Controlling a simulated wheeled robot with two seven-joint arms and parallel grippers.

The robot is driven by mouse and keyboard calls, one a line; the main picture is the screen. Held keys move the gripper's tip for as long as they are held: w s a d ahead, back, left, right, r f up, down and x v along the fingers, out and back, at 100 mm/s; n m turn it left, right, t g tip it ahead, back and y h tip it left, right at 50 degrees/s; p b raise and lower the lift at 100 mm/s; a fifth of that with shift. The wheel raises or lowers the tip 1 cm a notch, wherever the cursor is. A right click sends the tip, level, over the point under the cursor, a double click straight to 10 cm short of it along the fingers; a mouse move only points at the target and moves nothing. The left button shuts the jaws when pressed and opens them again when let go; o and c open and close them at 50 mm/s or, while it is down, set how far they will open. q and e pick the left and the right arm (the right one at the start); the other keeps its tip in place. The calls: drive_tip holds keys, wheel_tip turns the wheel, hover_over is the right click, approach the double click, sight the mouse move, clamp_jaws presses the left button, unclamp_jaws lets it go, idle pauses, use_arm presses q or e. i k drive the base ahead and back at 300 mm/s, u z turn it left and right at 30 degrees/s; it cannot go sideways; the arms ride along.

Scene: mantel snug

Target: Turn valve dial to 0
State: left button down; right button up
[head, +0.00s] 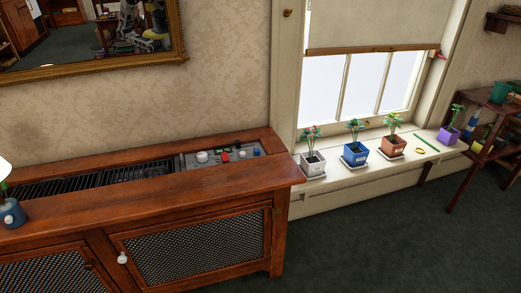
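A grey control panel (215,168) is set into the top right end of the wooden radiator cabinet (150,205). A round white dial (202,156) sits on its left part. A small red piece (225,156) and a blue piece (256,151) are to its right. The dial's markings are too small to read, and I cannot tell which part is the valve dial. Neither of my grippers is in view, and nothing touches the panel.
Dark grilles (85,180) fill the rest of the cabinet top. A blue-based lamp (12,214) stands at its left end. Several potted plants, including a blue pot (356,154), line the windowsill at right. A wooden shelf stand (490,145) is far right. Dark floor (400,240) lies clear.

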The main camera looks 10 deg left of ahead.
sight(202, 157)
drive_tip(key=z, duration=0.25)
drive_tip(key=i, duration=0.85)
drive_tip(key=u, duration=2.2)
